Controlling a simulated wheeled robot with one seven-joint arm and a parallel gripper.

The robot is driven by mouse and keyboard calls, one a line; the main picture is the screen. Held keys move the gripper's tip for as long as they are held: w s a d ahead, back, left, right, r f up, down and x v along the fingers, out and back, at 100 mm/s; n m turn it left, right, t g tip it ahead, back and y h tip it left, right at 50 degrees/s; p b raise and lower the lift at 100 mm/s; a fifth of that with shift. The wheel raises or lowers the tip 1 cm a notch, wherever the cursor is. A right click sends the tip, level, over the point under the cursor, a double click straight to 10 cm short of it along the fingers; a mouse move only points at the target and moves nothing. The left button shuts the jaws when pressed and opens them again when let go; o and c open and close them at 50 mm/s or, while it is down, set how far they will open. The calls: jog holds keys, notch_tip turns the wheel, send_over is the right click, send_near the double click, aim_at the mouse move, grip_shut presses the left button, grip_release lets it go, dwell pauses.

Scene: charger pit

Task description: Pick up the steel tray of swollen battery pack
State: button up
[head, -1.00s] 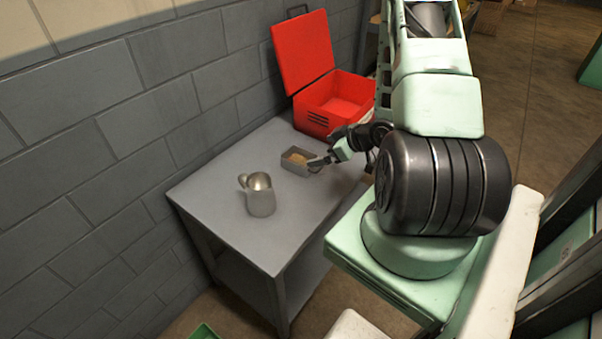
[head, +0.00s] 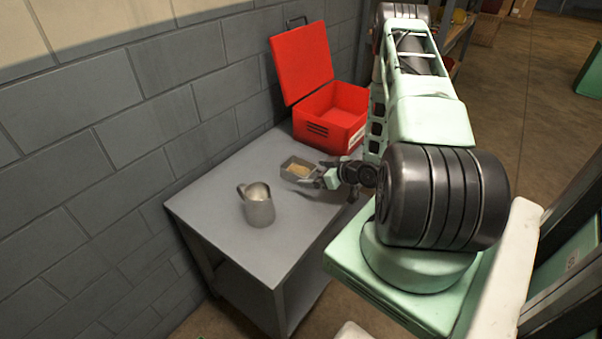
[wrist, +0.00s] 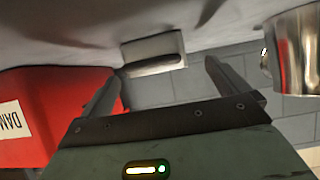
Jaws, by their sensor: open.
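The small grey steel tray (head: 289,177) sits on the grey table near the red box, with a tan, block-like content (head: 299,170) in it. My gripper (head: 311,172) is open and empty at the tray's right side, its fingers spread and pointing toward it. In the wrist view the tray (wrist: 152,44) shows ahead, between and beyond the fingertips of my gripper (wrist: 165,68). The fingers appear apart from the tray. The wrist view looks upside down, with the tabletop at its top, and the tray's content is hard to make out there.
An open red box (head: 335,122) with its lid raised stands behind the tray, close to my arm. A metal jug (head: 259,210) stands on the table (head: 215,205) toward the front. A block wall runs along the table's back. Bare tabletop lies between jug and tray.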

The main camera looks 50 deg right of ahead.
aim_at(297, 169)
jog(key=shift+w+r+p+x, duration=0.1)
jog(key=shift+r+p+x, duration=0.1)
jog(key=shift+x, duration=0.75)
jog(key=shift+w+r+p+x, duration=0.1)
jog(key=shift+p+x, duration=0.05)
jog(key=shift+x, duration=0.8)
jog(key=shift+w+r+p+x, duration=0.1)
jog(key=shift+r+p+x, duration=0.1)
jog(key=shift+x, duration=0.75)
jog(key=shift+d, duration=0.1)
jog(key=c, duration=1.2)
